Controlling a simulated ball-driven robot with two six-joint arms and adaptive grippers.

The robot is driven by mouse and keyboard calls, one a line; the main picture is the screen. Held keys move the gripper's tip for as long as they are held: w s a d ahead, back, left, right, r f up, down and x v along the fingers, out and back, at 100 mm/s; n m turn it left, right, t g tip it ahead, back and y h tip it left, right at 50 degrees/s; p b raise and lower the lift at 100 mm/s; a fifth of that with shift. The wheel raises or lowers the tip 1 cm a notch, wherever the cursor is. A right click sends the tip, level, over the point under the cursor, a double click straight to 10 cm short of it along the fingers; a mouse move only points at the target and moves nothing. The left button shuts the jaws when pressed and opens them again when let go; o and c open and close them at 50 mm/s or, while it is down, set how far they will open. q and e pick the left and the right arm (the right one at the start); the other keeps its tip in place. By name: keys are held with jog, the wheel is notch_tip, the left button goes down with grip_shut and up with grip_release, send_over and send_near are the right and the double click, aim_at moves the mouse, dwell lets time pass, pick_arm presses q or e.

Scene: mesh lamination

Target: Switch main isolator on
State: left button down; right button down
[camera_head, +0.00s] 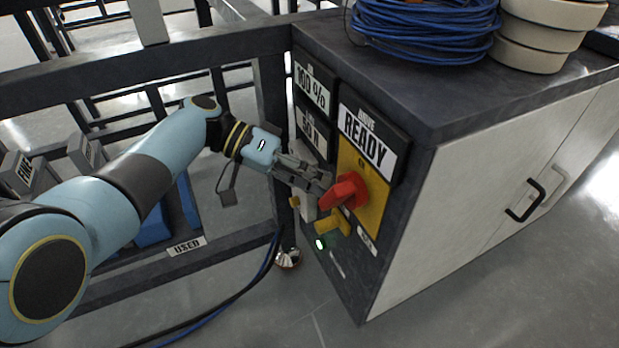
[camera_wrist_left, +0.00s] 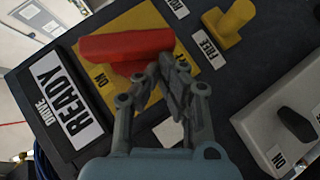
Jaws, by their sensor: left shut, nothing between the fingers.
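The main isolator is a red rotary handle (camera_head: 345,190) on a yellow plate (camera_head: 375,205), on the end face of the dark cabinet. In the left wrist view the red handle (camera_wrist_left: 125,45) lies nearly level across its yellow plate (camera_wrist_left: 188,62), with an "ON" label at the left. My left gripper (camera_head: 328,183) is shut and empty, its fingertips right at the handle. In the left wrist view its fingertips (camera_wrist_left: 165,62) are just below the handle's right part; I cannot tell whether they touch. My right gripper is not in view.
A "READY" display (camera_head: 362,138) sits above the plate. A yellow knob (camera_head: 326,224) and a green light (camera_head: 320,244) are close below the handle. Blue cable coils (camera_head: 425,30) and cream rolls (camera_head: 540,40) lie on the cabinet top. A dark frame rail (camera_head: 150,62) runs behind my arm.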

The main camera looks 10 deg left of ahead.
pick_arm(q)
jog(key=shift+s+d+f+b, duration=0.15)
jog(key=shift+f+b, duration=0.2)
jog(key=shift+f, duration=0.5)
dwell(1.1)
notch_tip(320, 180, up, 10)
dwell(0.5)
